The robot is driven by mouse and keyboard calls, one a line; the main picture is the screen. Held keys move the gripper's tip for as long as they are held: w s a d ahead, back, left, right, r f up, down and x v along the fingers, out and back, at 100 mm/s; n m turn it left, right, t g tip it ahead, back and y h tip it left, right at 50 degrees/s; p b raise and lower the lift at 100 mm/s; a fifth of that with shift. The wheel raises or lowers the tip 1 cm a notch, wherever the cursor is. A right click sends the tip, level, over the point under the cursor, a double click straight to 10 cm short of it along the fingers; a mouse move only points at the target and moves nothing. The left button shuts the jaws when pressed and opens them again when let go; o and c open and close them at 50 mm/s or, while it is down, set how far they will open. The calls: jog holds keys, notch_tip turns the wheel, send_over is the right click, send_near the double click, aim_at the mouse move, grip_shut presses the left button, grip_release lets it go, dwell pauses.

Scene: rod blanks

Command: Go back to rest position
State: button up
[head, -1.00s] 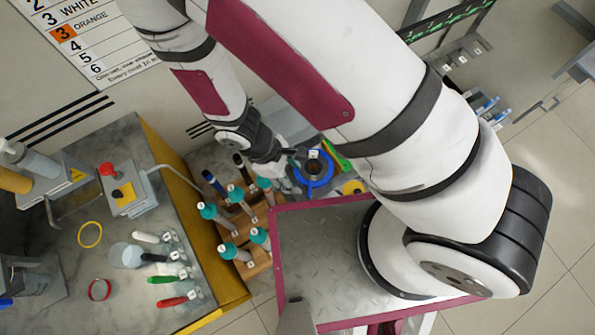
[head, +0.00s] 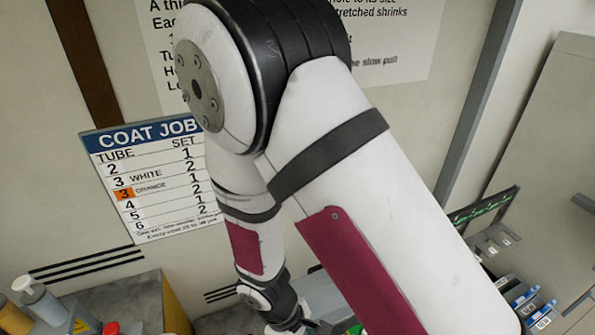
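My arm rises across the middle of the head view, its elbow high and its forearm reaching down. My gripper (head: 298,326) is at the bottom edge, just below the dark wrist. Only its upper part shows; its fingertips are cut off by the frame, so I cannot see whether it is open or holds anything.
A coat job board (head: 150,185) hangs on the wall at left, its row 3 marked orange. Another printed sign (head: 400,40) is partly behind my arm. A grey bench top (head: 130,300) with a red knob (head: 110,328) is at lower left. Labelled bins (head: 525,300) are at lower right.

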jog(key=w+d+r+m+t+y, duration=0.1)
jog(key=w+d+r+m, duration=0.15)
jog(key=r, duration=0.45)
jog(key=w+d+r+m+t+y+b, duration=0.1)
jog(key=w+d+r+m, duration=0.1)
jog(key=w+r, duration=0.35)
jog(key=w+d+r+m+y, duration=0.1)
jog(key=d+r+m, duration=0.1)
jog(key=r, duration=0.6)
jog(key=s+d+r+m+t+b, duration=0.1)
jog(key=s+d+r+m+t, duration=0.1)
jog(key=d+r, duration=0.3)
jog(key=s+d+r+m+t+b, duration=0.1)
jog(key=s+d+r+m, duration=0.3)
jog(key=r, duration=0.6)
jog(key=shift+s+d+r+m+t+y, duration=0.3)
jog(key=shift+s+d+r+m+t, duration=0.05)
jog(key=shift+s+d+t, duration=0.45)
